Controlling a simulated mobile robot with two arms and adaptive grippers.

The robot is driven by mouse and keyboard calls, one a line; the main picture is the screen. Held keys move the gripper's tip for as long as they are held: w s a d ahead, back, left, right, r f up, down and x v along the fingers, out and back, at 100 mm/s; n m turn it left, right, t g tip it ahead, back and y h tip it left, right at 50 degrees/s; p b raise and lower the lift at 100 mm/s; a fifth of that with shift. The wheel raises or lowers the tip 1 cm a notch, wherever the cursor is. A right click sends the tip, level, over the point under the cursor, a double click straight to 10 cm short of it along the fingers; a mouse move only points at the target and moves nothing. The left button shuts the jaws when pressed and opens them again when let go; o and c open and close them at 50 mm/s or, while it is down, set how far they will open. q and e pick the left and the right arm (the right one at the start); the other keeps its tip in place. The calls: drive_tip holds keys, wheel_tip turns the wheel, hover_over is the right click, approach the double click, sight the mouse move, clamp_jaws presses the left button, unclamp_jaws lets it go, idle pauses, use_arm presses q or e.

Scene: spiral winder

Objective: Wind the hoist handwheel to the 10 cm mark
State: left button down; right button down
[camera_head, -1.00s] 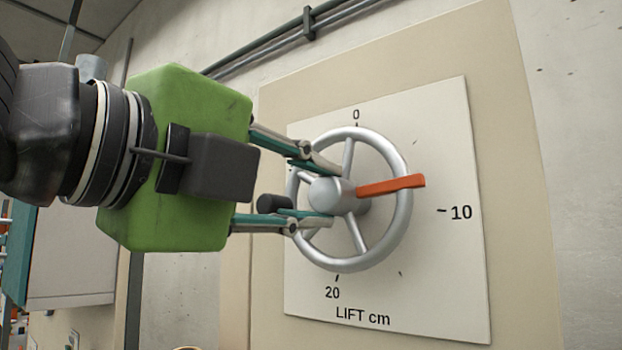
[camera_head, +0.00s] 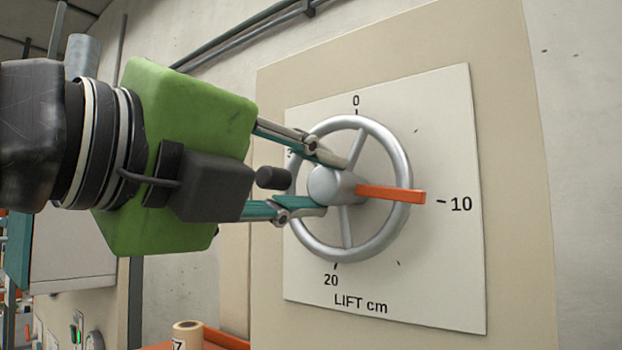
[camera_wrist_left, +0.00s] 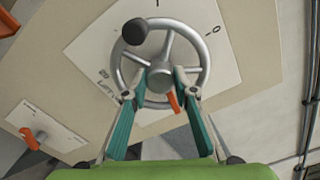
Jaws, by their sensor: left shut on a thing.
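The silver hoist handwheel (camera_head: 401,160) stands on a white dial plate (camera_head: 440,290) marked 0, 10 and 20, LIFT cm. Its orange pointer (camera_head: 390,195) points right, its tip just short of the 10 tick (camera_head: 441,202) and almost in line with it. The dark crank knob (camera_head: 273,178) sticks out on the left side of the wheel. My left gripper (camera_head: 332,183) is shut on the wheel's hub (camera_head: 326,184), one finger above and one below. The wrist view also shows the hub (camera_wrist_left: 160,76) between both fingertips. My right gripper is not in view.
The plate sits on a beige panel (camera_head: 515,250) on a concrete wall. Pipes (camera_head: 245,38) run above. A tape roll (camera_head: 188,334) is below on an orange surface.

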use_arm(q)
drive_tip(key=c, duration=1.8)
unclamp_jaws()
drive_tip(key=shift+f, duration=0.1)
drive_tip(key=shift+o, duration=0.8)
drive_tip(key=v, duration=1.2)
